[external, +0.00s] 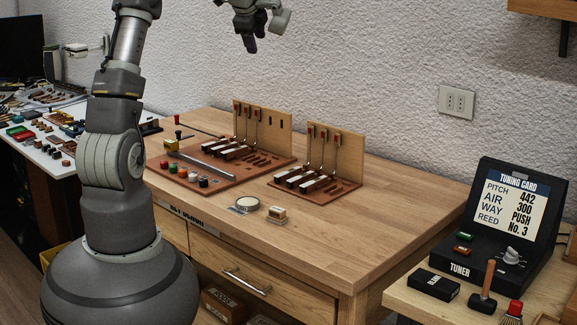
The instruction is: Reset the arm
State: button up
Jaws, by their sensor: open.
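My gripper (250,44) is at the top of the external view, high above the wooden workbench (400,215). It points down, is open and appears empty, clear of everything below. My arm rises from its round base at the left front of the bench, and its upper part leaves the picture at the top. On the bench stand a larger piano action model (265,128) and a smaller one (340,150), each an upright wooden board with several hammers on a reddish-brown base.
Small coloured knobs (183,173) and a metal bar (200,165) lie on the larger base. A round dish (246,204) and a small block (277,213) sit near the front edge. A tuner (490,225) stands on a side table at right. The bench's right side is clear.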

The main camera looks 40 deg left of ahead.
jog(key=s+d+r+n+t+h+b, duration=0.1)
jog(key=s+d+r+n+t+b, duration=0.35)
jog(key=d+r, duration=1.2)
jog(key=s+d+r+n+t+h, duration=0.2)
jog(key=s+d+r+n+t, duration=0.2)
jog(key=s+r+n, duration=0.5)
jog(key=s+d+r, duration=0.1)
jog(key=s+r, duration=0.1)
jog(key=s, duration=0.1)
jog(key=shift+r, duration=0.25)
jog(key=shift+s+t, duration=0.15)
jog(key=shift+t, duration=0.1)
